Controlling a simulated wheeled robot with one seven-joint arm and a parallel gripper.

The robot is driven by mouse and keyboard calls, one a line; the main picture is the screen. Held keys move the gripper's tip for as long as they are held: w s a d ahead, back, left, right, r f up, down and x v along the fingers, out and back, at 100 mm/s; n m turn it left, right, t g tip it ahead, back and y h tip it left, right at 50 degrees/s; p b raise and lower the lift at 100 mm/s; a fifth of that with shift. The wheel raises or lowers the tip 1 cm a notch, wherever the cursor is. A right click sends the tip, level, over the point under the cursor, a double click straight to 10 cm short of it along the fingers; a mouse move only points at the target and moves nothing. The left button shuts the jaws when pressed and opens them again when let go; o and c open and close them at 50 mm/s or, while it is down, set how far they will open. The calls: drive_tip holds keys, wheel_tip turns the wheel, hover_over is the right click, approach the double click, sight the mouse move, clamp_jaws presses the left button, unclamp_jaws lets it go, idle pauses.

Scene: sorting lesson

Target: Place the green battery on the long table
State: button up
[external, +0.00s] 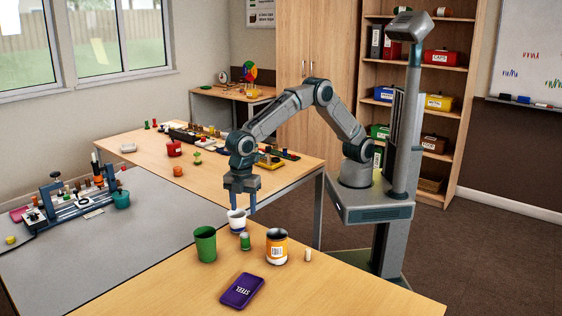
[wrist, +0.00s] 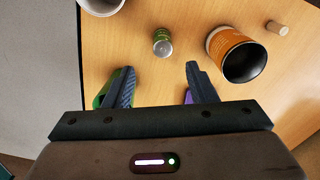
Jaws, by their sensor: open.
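The green battery (external: 245,242) is a small green cylinder with a silvery end, seemingly upright on the near wooden table (external: 320,292). It also shows in the wrist view (wrist: 162,40), beyond the gap between my fingertips. My gripper (external: 243,207) is open and empty, pointing down above the near table; in the wrist view its two fingers (wrist: 159,70) stand apart and do not touch the battery. A long wooden table (external: 140,160) stands farther back, bearing several small objects; which table the task means is not marked.
Around the battery stand a white cup (external: 237,221), a green cup (external: 205,245), an orange can (external: 277,247) and a small pale peg (external: 308,255). A purple tin (external: 242,290) lies in front. A grey surface (external: 130,240) with a rack (external: 75,205) is at left.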

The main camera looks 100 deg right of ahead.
drive_tip(key=s+d+r+m, duration=0.25)
drive_tip(key=d+r, duration=0.45)
drive_tip(key=d, duration=0.5)
drive_tip(key=s+d+r+m+t, duration=0.1)
drive_tip(key=s+d+r+m, duration=0.1)
drive_tip(key=s+d, duration=0.4)
drive_tip(key=s+d+r+m+t, duration=0.1)
drive_tip(key=s+d+m, duration=0.4)
drive_tip(key=d, duration=0.6)
drive_tip(key=shift+s+d+r, duration=0.15)
drive_tip(key=shift+s+r, duration=0.45)
drive_tip(key=shift+s, duration=0.55)
drive_tip(key=shift+o, duration=0.4)
drive_tip(key=s+d+f+m, duration=0.2)
drive_tip(key=s+d, duration=0.3)
drive_tip(key=s, duration=0.5)
drive_tip(key=shift+d+f+m+t, duration=0.3)
drive_tip(key=shift+f+m, duration=0.1)
drive_tip(key=shift+m, duration=0.45)
